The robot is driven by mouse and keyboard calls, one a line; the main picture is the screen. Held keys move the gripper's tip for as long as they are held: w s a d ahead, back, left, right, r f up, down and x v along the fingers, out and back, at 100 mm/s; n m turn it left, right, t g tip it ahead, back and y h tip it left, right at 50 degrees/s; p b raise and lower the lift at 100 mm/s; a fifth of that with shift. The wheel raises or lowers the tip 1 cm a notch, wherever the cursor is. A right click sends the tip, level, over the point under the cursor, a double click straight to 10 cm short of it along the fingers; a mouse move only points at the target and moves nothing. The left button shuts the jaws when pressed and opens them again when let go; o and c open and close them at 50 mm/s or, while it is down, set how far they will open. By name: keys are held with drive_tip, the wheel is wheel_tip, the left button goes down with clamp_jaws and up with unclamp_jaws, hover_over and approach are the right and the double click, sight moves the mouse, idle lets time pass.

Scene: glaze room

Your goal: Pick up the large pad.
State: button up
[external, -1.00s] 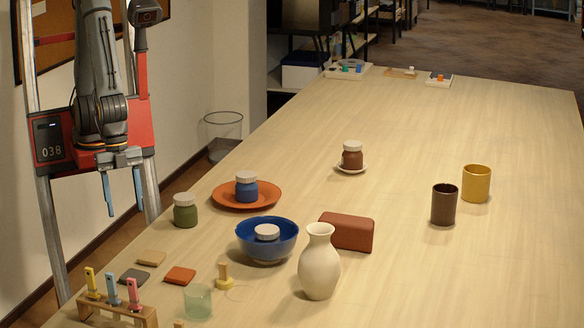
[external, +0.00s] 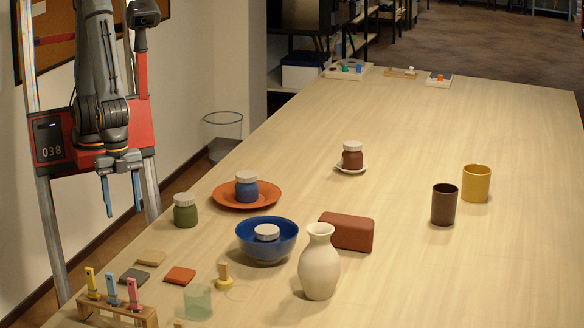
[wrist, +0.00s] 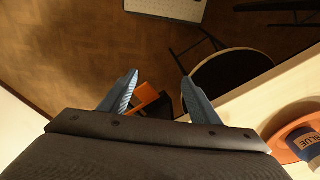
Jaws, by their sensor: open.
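A large brick-red block with rounded edges (external: 347,231) lies on the table behind the cream vase, which hides part of its left end. Three small flat square pads lie near the table's left edge: a beige one (external: 151,257), a dark grey one (external: 134,276) and an orange-red one (external: 180,275). My gripper (external: 123,206) hangs left of the table, pointing down, apart from all of these. Its fingers are open and empty, also in the wrist view (wrist: 160,77), where no pad or block shows.
The cream vase (external: 319,265) and blue bowl (external: 267,243) with a white-lidded jar stand close to the block. An orange plate (external: 271,196) holds a blue jar. A green jar (external: 185,211) and tool rack (external: 118,307) are near the left edge. The right-hand tabletop is mostly clear.

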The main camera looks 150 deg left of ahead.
drive_tip(key=shift+c, duration=1.4)
drive_tip(key=shift+n+t, duration=0.8)
drive_tip(key=shift+n, duration=0.1)
drive_tip(key=w+a+r, duration=0.1)
drive_tip(key=w, duration=0.6)
drive_tip(key=w+a+r, duration=0.1)
drive_tip(key=w+r, duration=0.1)
drive_tip(key=w, duration=0.6)
drive_tip(key=w+a+r, duration=0.1)
drive_tip(key=w, duration=0.6)
drive_tip(key=shift+w+a+r, duration=0.15)
drive_tip(key=shift+w+a, duration=0.05)
drive_tip(key=n+t+y, duration=0.1)
drive_tip(key=n+t, duration=0.1)
approach(221, 278)
drive_tip(key=f, duration=0.1)
drive_tip(key=shift+a+p+x, duration=0.15)
drive_tip(key=shift+p+x, duration=0.65)
drive_tip(key=shift+x, duration=1.1)
drive_tip(key=shift+a+p+x, duration=0.15)
drive_tip(key=shift+p+x, duration=0.6)
drive_tip(key=shift+x, duration=1.15)
drive_tip(key=shift+s, duration=0.15)
